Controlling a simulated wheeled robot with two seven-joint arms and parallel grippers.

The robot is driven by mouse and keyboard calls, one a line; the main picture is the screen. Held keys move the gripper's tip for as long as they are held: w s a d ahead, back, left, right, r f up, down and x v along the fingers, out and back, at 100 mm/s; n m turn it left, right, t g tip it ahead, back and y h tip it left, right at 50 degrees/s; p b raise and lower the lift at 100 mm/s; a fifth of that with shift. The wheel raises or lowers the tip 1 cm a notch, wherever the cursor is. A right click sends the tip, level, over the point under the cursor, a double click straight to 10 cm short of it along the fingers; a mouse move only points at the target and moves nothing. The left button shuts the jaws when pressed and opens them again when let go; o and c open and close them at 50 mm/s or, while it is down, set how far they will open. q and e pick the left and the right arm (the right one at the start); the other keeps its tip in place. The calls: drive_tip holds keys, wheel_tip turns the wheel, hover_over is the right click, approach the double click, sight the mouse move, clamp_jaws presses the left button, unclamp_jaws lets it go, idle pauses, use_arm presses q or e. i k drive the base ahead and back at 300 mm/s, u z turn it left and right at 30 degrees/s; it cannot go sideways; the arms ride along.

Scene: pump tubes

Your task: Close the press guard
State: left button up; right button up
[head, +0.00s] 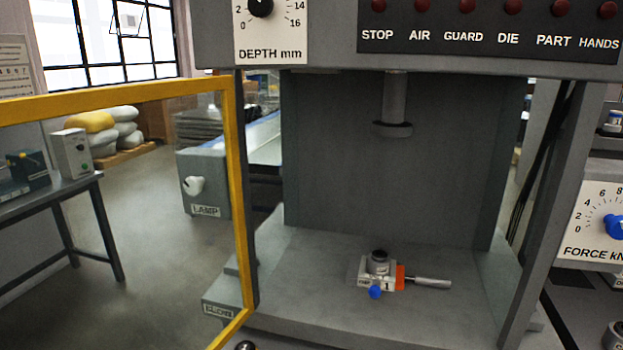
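The press guard (237,190) is a yellow-framed door on the left side of the press. It stands swung open toward me and to the left, and its frame runs out of the left edge of the head view. The press opening is uncovered, with the ram (393,108) hanging above the bed (330,252). A small grey die (377,268) with a blue knob, an orange part and a metal handle sits on the bed. Neither of my grippers can be made out in the head view.
A control panel (490,28) with red lamps and a depth dial (262,10) are above the opening. A force dial (600,224) is at right. A side table (50,190) and a lamp box (205,185) stand at left. Open floor lies between them.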

sight(22, 110)
drive_tip(key=k, duration=1)
drive_tip(key=z, duration=3.45)
drive_tip(key=k, duration=2.75)
drive_tip(key=u, duration=2)
drive_tip(key=i, duration=0.95)
